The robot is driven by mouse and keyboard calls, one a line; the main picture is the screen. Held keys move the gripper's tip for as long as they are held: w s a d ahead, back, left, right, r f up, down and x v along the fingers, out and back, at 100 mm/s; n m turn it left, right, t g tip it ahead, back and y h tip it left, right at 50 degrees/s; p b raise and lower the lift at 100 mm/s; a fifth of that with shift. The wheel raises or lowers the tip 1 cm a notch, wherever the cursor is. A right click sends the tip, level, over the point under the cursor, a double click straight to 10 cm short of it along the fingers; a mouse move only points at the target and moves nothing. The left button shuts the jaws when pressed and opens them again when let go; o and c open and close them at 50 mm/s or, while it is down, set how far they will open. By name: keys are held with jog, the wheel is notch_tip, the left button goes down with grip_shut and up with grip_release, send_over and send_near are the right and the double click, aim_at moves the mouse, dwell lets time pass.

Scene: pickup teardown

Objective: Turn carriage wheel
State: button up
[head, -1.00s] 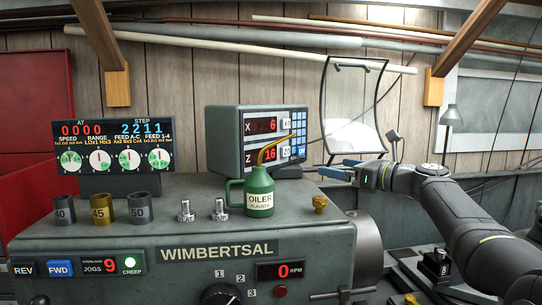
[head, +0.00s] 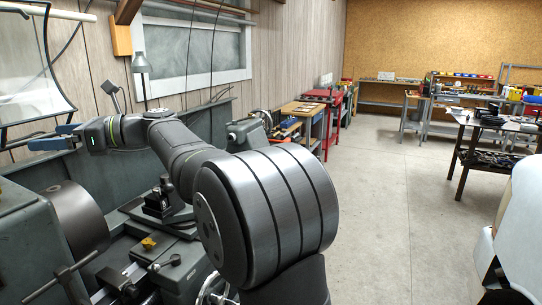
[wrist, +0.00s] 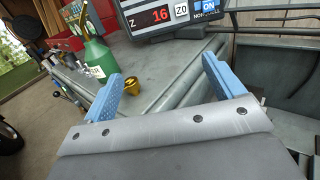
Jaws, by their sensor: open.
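The carriage wheel (head: 212,291) shows only in part at the bottom of the head view, a rim low on the lathe carriage; my own arm hides much of it. My gripper (head: 50,137) is far from it, up and to the left, above the lathe headstock. In the wrist view its two blue fingers (wrist: 163,70) are spread wide with nothing between them. The wheel is not in the wrist view.
The chuck (head: 78,218) and a T-handled bar (head: 66,271) stand left of the carriage. The tool post (head: 158,204) sits behind the wheel. In the wrist view a green oiler (wrist: 95,52) and a brass cup (wrist: 132,86) stand on the headstock. The floor to the right (head: 385,190) is open.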

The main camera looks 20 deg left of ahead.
jog(key=c, duration=0.7)
jog(key=shift+w+f, duration=0.2)
jog(key=shift+f, duration=0.15)
jog(key=c, duration=0.4)
jog(key=w+f+n+t, duration=0.1)
jog(key=w+d+f+n+h, duration=0.1)
jog(key=f, duration=0.1)
jog(key=shift+w+f+t+h, duration=0.2)
jog(key=shift+f+t+h, duration=0.1)
jog(key=shift+t, duration=0.1)
jog(key=c, duration=0.7)
jog(key=w+d+f+n+t+h, duration=0.3)
jog(key=w+d+f+n, duration=0.1)
jog(key=w+f, duration=0.3)
jog(key=shift+w+d+f+t, duration=0.25)
jog(key=shift+f+t, duration=0.15)
jog(key=shift+f, duration=0.3)
jog(key=w+d+f+n+t+h, duration=0.55)
jog(key=w+d+f, duration=0.7)
jog(key=w, duration=0.25)
jog(key=shift+w+d+f+m+t+h, duration=0.2)
jog(key=shift+w+d+f+h, duration=0.45)
jog(key=shift+f, duration=5.65)
jog(key=shift+w+d+f+m+t+h, duration=0.15)
jog(key=shift+w+d+f+h, duration=0.5)
jog(key=shift+f, duration=5.6)
jog(key=shift+w+d+f+m+t+h, duration=0.15)
jog(key=shift+w+d+f+h, duration=0.5)
jog(key=shift+f, duration=5.65)
